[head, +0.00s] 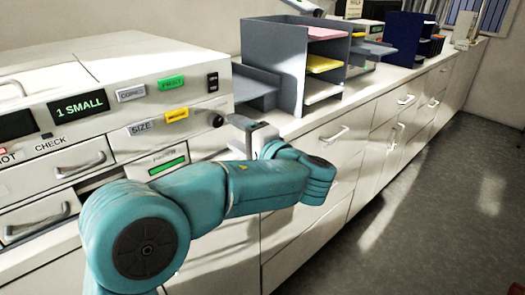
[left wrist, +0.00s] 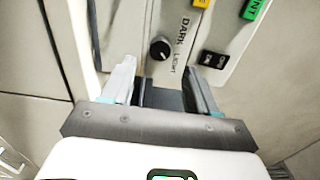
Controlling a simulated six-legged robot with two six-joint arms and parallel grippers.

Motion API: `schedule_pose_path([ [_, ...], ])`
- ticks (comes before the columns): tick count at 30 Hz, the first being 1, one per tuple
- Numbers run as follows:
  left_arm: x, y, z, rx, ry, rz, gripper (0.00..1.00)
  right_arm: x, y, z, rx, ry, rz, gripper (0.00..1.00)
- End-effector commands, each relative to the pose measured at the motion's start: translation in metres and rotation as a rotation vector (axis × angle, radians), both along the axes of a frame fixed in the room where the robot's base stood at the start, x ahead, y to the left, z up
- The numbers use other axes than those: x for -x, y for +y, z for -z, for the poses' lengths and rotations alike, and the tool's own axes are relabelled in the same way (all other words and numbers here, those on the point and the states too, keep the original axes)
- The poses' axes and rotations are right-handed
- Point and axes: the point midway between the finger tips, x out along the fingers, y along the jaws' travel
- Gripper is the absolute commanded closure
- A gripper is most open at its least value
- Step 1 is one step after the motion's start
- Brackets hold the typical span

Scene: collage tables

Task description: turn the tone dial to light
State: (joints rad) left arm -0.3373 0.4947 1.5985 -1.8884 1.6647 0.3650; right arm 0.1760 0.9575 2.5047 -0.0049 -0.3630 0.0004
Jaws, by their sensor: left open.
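The tone dial (left wrist: 160,49) is a small round black knob on the copier's pale panel. In the left wrist view the word DARK is printed above it and LIGHT below it. Which way the knob points is too small to tell. The dial (head: 216,120) also shows in the head view, on the right end of the copier front. My left gripper (left wrist: 158,68) is open, its two fingers pointing at the panel on either side of the dial, with nothing held. In the head view the left gripper (head: 243,124) is just right of the dial. My right gripper is not in view.
The copier (head: 150,75) carries a "1 SMALL" display (head: 79,106), a green button (head: 171,83), a yellow button (head: 177,114) and a black switch (head: 213,82). A grey paper sorter (head: 290,60) stands to the right on the long counter. Open floor (head: 440,190) lies at right.

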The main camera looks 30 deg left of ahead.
Motion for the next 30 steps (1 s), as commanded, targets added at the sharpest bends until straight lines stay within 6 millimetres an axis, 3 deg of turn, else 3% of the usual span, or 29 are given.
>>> schedule_pose_path([
  [1,0.005,-0.015,0.001,-0.001,-0.002,0.006,0.41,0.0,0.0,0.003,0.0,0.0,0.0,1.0],
  [6,0.022,-0.055,0.001,-0.001,0.001,0.005,0.41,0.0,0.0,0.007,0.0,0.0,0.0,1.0],
  [12,0.035,-0.086,0.001,-0.001,0.001,0.002,0.41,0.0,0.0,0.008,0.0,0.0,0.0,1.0],
  [18,0.039,-0.095,0.0,0.0,0.001,-0.001,0.41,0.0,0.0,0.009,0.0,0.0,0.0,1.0],
  [30,0.039,-0.095,0.0,0.0,0.001,0.0,0.41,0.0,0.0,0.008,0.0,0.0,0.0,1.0],
])
